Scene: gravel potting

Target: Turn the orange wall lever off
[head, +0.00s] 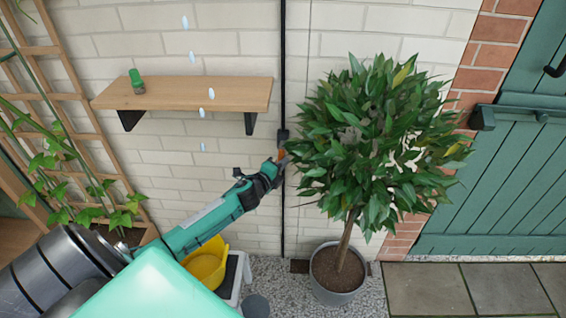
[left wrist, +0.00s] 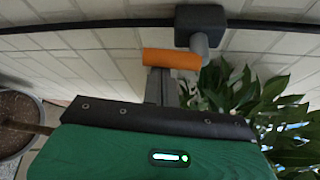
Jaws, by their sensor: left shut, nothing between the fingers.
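The orange lever (head: 282,154) is a small bar on the wall, just below a dark box on a black vertical pipe (head: 283,60). In the left wrist view the orange lever (left wrist: 172,59) lies across the picture beside a grey stem and the dark box (left wrist: 199,25). My left gripper (head: 277,167) reaches up to the lever from below left. Its fingers (left wrist: 161,85) are shut and empty, with their tips at the lever's edge. I cannot tell whether they touch it. My right gripper is not in view.
A leafy potted tree (head: 380,135) stands close right of the lever. A wooden shelf (head: 185,93) with a small green-topped item (head: 137,82) is at upper left. Several pale blue drops (head: 211,93) show near it. A yellow bucket (head: 207,265) sits below my left arm.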

